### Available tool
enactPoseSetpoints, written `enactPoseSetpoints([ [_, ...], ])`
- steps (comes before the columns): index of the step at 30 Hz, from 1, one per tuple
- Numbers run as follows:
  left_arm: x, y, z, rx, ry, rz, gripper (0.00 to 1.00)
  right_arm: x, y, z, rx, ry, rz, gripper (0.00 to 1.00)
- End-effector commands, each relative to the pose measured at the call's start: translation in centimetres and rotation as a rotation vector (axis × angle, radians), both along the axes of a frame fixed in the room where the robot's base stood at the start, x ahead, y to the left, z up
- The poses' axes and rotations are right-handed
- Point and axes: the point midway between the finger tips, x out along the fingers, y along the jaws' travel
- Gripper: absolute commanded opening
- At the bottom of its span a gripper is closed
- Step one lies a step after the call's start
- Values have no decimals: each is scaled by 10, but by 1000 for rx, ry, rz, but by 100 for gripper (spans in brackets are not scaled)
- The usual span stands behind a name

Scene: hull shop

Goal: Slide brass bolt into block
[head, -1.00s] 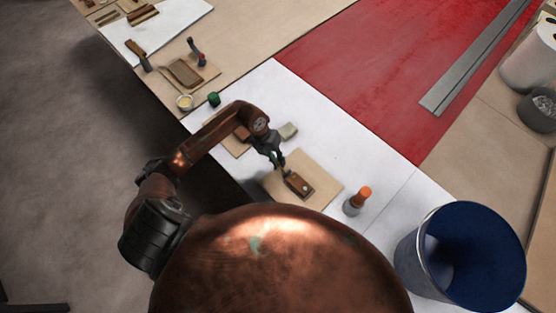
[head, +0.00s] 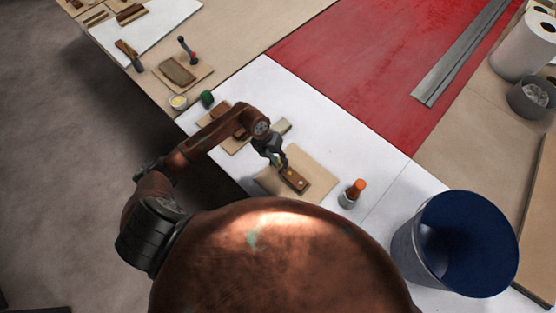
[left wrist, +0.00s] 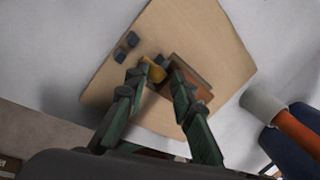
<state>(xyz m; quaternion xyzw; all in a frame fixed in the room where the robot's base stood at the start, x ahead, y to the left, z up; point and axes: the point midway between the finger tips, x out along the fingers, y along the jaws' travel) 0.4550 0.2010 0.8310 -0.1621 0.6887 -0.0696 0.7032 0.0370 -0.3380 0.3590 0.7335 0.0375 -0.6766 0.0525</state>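The brown block (head: 295,181) lies on a tan board (head: 318,178) on the white bench top. My left gripper (head: 278,160) is low at the block's upper-left end. In the left wrist view, the brass bolt (left wrist: 153,70) shows as a yellow piece by the fingertips, closest to the left finger. My left gripper (left wrist: 155,80) has its fingers apart there, with a gap beside the right finger. The block (left wrist: 188,82) is partly hidden behind the right finger. How far the bolt sits in the block is unclear. My right gripper is in neither view.
A large blue bin (head: 412,245) is further right. Small dark pieces (left wrist: 122,54) lie on the board. A green item (head: 207,98) and a small bowl (head: 179,102) stand at the upper left.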

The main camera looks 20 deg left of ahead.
Motion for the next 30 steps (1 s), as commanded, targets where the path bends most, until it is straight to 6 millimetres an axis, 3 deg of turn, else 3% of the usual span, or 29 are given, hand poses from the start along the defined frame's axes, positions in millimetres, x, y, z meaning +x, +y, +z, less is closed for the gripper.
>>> enactPoseSetpoints([
  [4,0,1,0,1,0,1,32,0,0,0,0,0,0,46],
  [14,0,5,4,4,-2,3,32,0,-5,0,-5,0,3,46],
  [30,-3,35,96,3,-2,2,32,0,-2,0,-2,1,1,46],
])
